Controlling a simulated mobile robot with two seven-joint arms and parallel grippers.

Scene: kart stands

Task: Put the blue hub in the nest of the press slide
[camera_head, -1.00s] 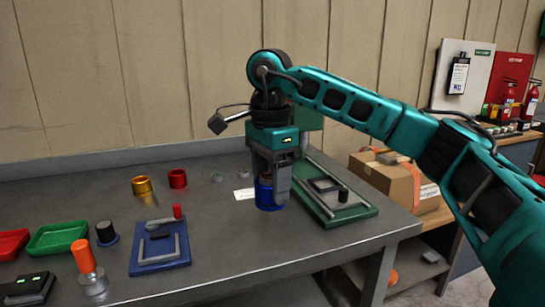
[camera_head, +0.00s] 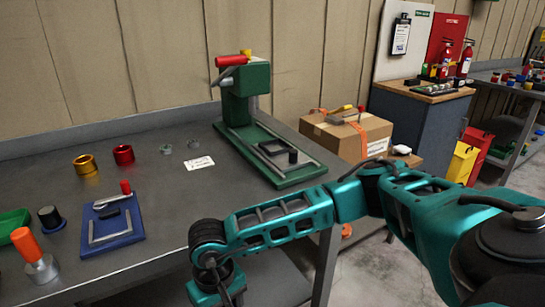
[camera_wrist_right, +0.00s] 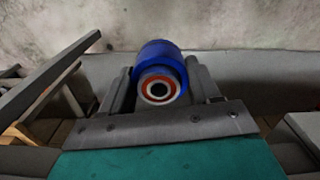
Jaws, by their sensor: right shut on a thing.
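The blue hub (camera_wrist_right: 155,54) is between the fingers of my right gripper (camera_wrist_right: 160,85) in the right wrist view. Its near end shows an orange ring and a dark centre hole. In the head view my right wrist hangs at the bottom, in front of the bench edge; the fingers and hub are out of that picture. The green press (camera_head: 245,92) stands at the back right of the bench. Its base carries a dark square frame (camera_head: 268,145), which looks like the slide's nest, with a black knob beside it. My left gripper is not in view.
The grey bench (camera_head: 180,215) has clear room left of the press. A gold ring (camera_head: 85,164), a red ring (camera_head: 123,154), a white card (camera_head: 200,163) and a blue fixture plate (camera_head: 112,225) lie there. A cardboard box (camera_head: 345,135) stands right of the bench.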

